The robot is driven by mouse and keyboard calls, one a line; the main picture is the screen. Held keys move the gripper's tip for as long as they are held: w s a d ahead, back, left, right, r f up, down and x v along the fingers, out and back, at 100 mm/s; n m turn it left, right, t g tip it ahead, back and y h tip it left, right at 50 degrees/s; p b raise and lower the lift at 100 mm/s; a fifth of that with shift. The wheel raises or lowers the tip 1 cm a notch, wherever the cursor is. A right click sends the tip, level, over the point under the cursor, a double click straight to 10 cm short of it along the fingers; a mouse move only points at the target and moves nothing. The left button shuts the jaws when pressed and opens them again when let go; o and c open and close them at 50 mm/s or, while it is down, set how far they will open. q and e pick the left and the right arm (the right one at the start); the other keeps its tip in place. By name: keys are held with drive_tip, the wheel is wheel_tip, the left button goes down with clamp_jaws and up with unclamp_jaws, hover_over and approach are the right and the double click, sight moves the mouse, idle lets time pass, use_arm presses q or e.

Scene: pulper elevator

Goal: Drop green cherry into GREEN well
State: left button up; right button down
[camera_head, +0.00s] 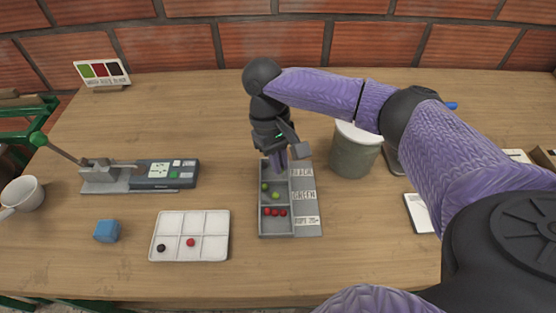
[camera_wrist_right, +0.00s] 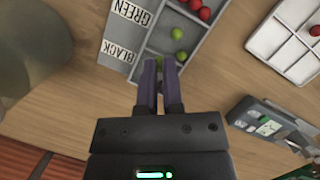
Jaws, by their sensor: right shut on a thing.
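The grey sorting tray (camera_head: 310,228) has three wells labelled along its right side, with BLACK at the far end, GREEN in the middle and a partly readable label at the near end. Two green cherries (camera_head: 276,195) lie in the tray near the GREEN label; they also show in the wrist view (camera_wrist_right: 178,34). Several red cherries (camera_head: 275,212) lie in the near well. My right gripper (camera_head: 282,165) points down over the far, BLACK end of the tray. In the wrist view its fingers (camera_wrist_right: 160,64) are shut on a small green cherry, mostly hidden between the tips. My left gripper is out of view.
A grey-green bucket (camera_head: 354,155) stands close right of the tray. A white sectioned tray (camera_head: 190,250) holds a dark and a red cherry. A blue cube (camera_head: 107,231), a mug (camera_head: 22,196) and a lever device (camera_head: 120,178) are at left. Bare table lies in front.

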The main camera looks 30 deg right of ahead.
drive_tip(key=c, duration=0.7)
unclamp_jaws()
drive_tip(key=shift+r, duration=0.15)
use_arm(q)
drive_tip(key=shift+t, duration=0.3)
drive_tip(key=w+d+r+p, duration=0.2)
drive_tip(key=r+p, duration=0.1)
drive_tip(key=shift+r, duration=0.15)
use_arm(e)
drive_tip(key=v, duration=0.9)
drive_tip(key=shift+r, duration=0.35)
drive_tip(key=shift+w, duration=0.1)
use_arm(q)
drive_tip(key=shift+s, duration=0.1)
use_arm(e)
drive_tip(key=shift+f, duration=0.1)
